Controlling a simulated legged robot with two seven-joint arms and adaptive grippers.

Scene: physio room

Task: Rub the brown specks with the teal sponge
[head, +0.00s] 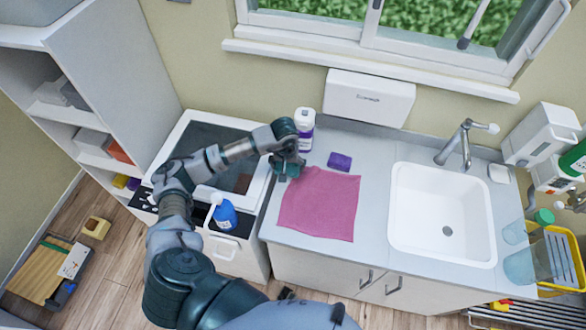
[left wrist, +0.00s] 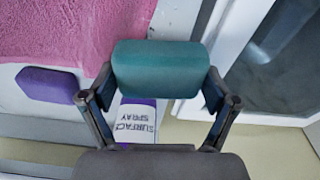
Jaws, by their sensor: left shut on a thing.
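My left gripper (head: 288,162) is shut on the teal sponge (left wrist: 160,69), which lies across between its two fingers. In the head view the sponge is mostly hidden by the gripper, at the left end of the counter beside the pink cloth (head: 320,205). A small brownish patch (head: 243,183) shows on the dark glass of the hob to the left; I cannot tell whether it is the brown specks. No specks show in the left wrist view.
A purple sponge (head: 340,161) lies behind the cloth. A surface spray bottle (head: 304,130) stands just behind my left gripper. A blue bottle (head: 223,212) stands at the hob's front. The white sink (head: 440,213) is to the right, with clear glasses (head: 520,267) past it.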

